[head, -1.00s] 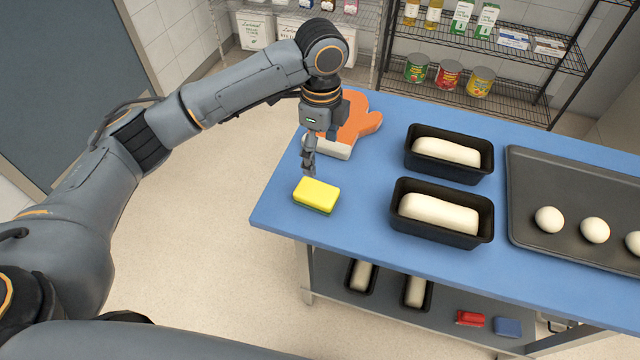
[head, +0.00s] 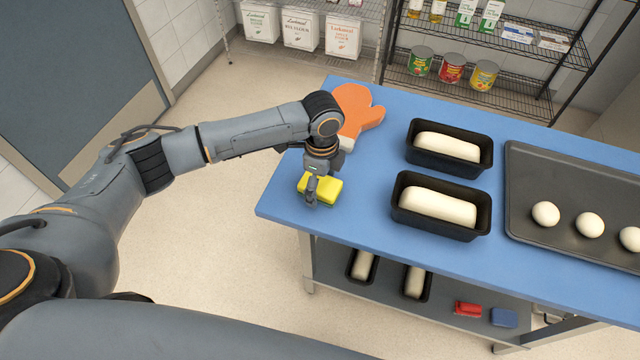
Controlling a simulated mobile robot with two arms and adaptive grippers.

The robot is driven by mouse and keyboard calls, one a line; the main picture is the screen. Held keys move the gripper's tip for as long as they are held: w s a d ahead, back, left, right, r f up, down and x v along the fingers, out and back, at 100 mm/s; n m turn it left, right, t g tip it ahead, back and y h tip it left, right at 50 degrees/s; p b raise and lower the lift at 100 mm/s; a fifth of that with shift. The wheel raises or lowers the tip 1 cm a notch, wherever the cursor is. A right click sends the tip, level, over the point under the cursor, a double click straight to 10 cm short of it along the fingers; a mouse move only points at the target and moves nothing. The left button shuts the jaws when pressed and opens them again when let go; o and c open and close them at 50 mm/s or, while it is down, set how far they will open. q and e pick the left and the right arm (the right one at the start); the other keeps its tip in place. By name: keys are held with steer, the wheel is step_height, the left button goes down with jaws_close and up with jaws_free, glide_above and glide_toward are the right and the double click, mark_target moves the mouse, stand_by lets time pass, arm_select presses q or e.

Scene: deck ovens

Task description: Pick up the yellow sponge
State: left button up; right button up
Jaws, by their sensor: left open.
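The yellow sponge (head: 331,187) lies flat on the blue table (head: 300,210) near its left front corner, with a green underside showing. My left gripper (head: 312,198) points down at the sponge, open, and its fingers cover part of the sponge's left half. Whether the fingers touch the sponge cannot be told. My right gripper does not show.
An orange oven mitt (head: 356,112) lies just behind my left gripper. Two black loaf pans (head: 402,218) with dough stand to the right, and a dark tray (head: 525,220) with dough balls lies beyond them. The table's left edge is close to the sponge.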

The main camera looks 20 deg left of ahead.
mark_target(324, 184)
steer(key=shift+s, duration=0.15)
arm_select(q)
steer(key=c, duration=1.1)
steer(key=shift+c, duration=0.2)
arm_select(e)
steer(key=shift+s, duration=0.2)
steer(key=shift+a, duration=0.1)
arm_select(q)
steer(key=shift+r, duration=0.45)
steer(key=shift+d+r+b, duration=0.15)
steer(key=shift+r+b, duration=0.2)
steer(key=shift+r, duration=0.3)
steer(key=shift+d+r+b, duration=0.15)
steer(key=shift+r+b, duration=0.2)
steer(key=shift+r, duration=0.25)
steer(key=s+d+r+b, duration=0.1)
steer(key=d+r+b, duration=0.2)
steer(key=d+r, duration=0.6)
steer(key=d, duration=0.4)
steer(key=shift+s+d+r, duration=0.25)
steer(key=shift+r, duration=0.1)
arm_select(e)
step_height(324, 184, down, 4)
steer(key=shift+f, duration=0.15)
